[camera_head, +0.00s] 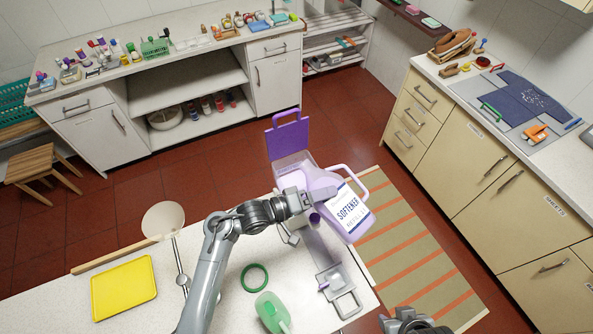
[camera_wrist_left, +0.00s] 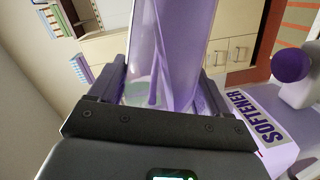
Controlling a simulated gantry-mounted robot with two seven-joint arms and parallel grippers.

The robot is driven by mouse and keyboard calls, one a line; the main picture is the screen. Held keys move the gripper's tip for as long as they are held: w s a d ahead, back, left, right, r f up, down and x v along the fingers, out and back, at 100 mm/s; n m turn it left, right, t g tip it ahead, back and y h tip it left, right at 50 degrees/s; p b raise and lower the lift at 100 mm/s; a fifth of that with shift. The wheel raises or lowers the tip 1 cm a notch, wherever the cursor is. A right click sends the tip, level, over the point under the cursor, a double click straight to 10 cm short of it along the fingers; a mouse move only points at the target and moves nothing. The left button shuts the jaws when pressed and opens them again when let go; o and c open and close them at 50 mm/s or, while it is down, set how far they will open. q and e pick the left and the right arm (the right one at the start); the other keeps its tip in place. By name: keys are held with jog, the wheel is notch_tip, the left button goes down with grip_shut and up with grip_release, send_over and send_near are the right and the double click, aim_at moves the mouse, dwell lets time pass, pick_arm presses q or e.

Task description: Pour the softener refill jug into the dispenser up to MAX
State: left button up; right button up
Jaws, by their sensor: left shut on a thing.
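The softener jug (camera_head: 351,220) is pale lilac with a white label and a loop handle. In the head view it is tilted at the right end of the near counter. My left gripper (camera_head: 316,194) is shut on its upper part. In the left wrist view a translucent purple part fills the space between the fingers, and the SOFTENER label (camera_wrist_left: 258,122) shows to the right. The dispenser (camera_head: 292,160), a translucent lilac box with a raised purple lid, stands just behind the jug; its front is hidden and I cannot read its MAX mark. My right gripper (camera_head: 412,322) is at the bottom edge, its fingers unclear.
A round pale disc (camera_head: 163,220) on a stand is at left. A striped rug (camera_head: 415,245) lies beyond the counter's right edge.

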pick_arm(q)
jog(key=shift+r, duration=0.15)
jog(key=shift+w+a+n+p, duration=0.1)
jog(key=shift+w+n+p, duration=0.15)
jog(key=shift+n, duration=0.25)
dwell(0.3)
jog(key=shift+w+a+n+h+p, duration=0.1)
jog(key=shift+a+n+h+p, duration=0.05)
jog(key=shift+n+h+p, duration=0.25)
jog(key=shift+r, duration=0.25)
jog(key=shift+r+n+h+p, duration=0.3)
jog(key=shift+r+n+p, duration=0.4)
jog(key=shift+p, duration=0.5)
jog(key=shift+f+n, duration=0.15)
jog(key=shift+n, duration=0.15)
dwell(1.1)
jog(key=shift+a+n, duration=0.1)
jog(key=shift+n, duration=0.2)
dwell(0.4)
jog(key=shift+t+h+p, duration=0.3)
dwell(0.5)
